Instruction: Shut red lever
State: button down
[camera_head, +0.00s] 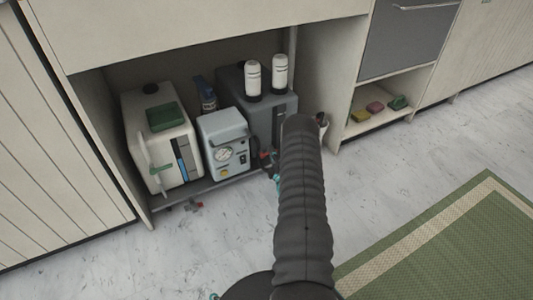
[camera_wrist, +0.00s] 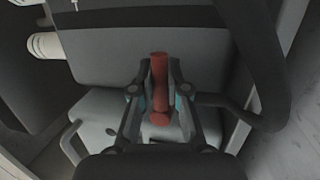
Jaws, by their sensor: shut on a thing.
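The red lever (camera_wrist: 159,68) shows in the wrist view as a short red bar, upright in the picture, with a rounded red end below. My gripper (camera_wrist: 159,92) is shut on it, one dark finger with teal pads on each side. In the head view my own arm hides most of my gripper; small red and teal bits show beside the arm at the front of the grey machines. What the lever is fixed to is mostly hidden by my gripper.
The open cabinet holds a white tank (camera_head: 150,120), a pale blue-grey unit with a gauge (camera_head: 225,145) and a dark grey box (camera_head: 270,120) with two white bottles. A small red part (camera_head: 197,205) sits under the shelf's front edge. A dark hose (camera_wrist: 272,85) curves at the right in the wrist view. Floor is clear.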

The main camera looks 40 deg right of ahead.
dwell(0.3)
jog(key=c, duration=1.4)
grip_release()
jog(key=v, duration=1.2)
